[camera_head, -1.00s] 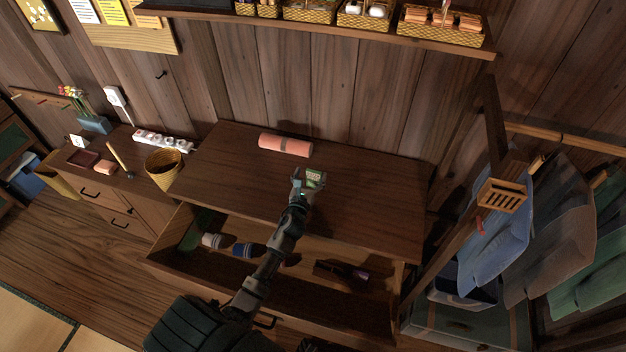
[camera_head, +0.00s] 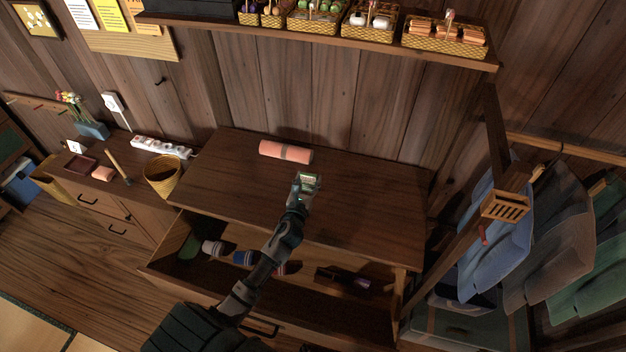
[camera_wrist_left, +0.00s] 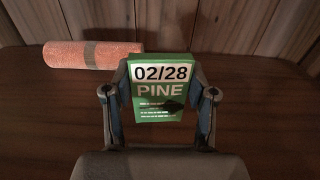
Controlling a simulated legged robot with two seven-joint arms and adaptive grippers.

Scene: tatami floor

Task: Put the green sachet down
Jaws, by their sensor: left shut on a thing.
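The green sachet (camera_wrist_left: 160,95) is held between the two fingers of my left gripper (camera_head: 306,184). It has a white band reading 02/28 and the word PINE in the left wrist view. In the head view the sachet (camera_head: 309,179) shows small at the fingertips, over the dark wooden dresser top (camera_head: 370,205). I cannot tell whether its lower edge touches the wood. My left gripper is shut on it. My right gripper is not in view.
A pink roll with a brown band (camera_head: 285,152) lies at the back of the dresser top, left of the gripper. The dresser's drawer (camera_head: 200,270) is open below, with several items inside. A yellow basket (camera_head: 162,174) stands left. The top's right side is clear.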

